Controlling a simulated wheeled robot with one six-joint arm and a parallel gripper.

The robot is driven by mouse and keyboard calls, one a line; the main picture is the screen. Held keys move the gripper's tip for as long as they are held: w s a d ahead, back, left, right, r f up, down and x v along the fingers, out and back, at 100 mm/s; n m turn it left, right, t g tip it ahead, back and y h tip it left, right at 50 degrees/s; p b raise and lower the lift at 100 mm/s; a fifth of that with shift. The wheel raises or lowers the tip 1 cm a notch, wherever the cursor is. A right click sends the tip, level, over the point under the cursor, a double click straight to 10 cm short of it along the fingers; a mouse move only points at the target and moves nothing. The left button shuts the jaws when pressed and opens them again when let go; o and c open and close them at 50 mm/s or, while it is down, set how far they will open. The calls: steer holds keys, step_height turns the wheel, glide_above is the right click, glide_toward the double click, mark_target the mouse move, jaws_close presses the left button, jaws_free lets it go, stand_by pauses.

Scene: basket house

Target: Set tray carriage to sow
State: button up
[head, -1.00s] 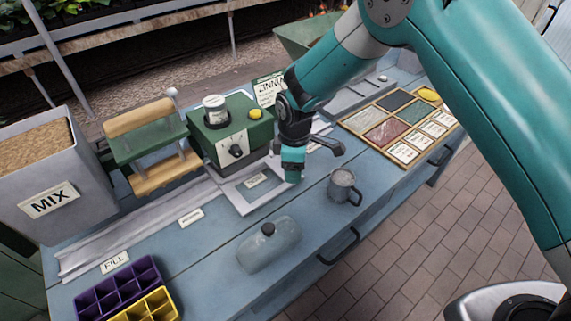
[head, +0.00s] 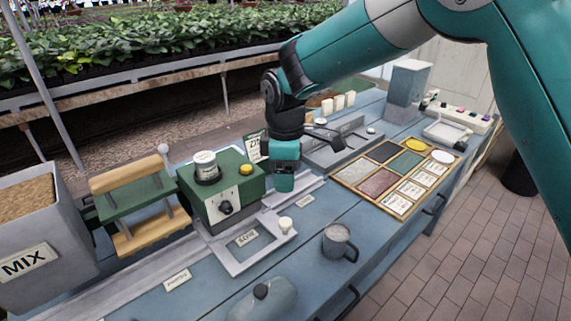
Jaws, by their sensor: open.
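The tray carriage is a flat grey open frame (head: 226,262) on the rail in front of the green seeder (head: 222,188). A label reading "SOW" (head: 246,238) shows inside the frame's opening. A cream knob (head: 286,223) stands at the carriage's right end. My gripper (head: 284,189) points down just behind and above the knob in the picture, apart from it. It is open, and nothing shows in it; its fingers are seen edge-on, so the gap between them is hidden.
A grey mug (head: 338,243) and a lidded dish (head: 264,301) stand near the bench's front. The MIX hopper (head: 40,240) and roller unit (head: 130,198) are at left. A seed tray with compartments (head: 352,171) lies right. Bare bench (head: 310,228) shows between carriage and mug.

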steer(key=shift+r, duration=1.4)
steer(key=s+d+r+m+y, duration=0.1)
steer(key=s+d+r+m, duration=0.1)
steer(key=s+d+r, duration=0.3)
steer(key=s+d+r+m+y, duration=0.1)
steer(key=s+d+r+m, duration=0.15)
steer(key=s, duration=0.55)
steer(key=s+d+m+y, duration=0.2)
steer(key=s+d+m, duration=0.1)
steer(key=s, duration=1)
steer(key=shift+s+m, duration=0.4)
steer(key=shift+m, duration=0.45)
steer(key=shift+d+f, duration=0.1)
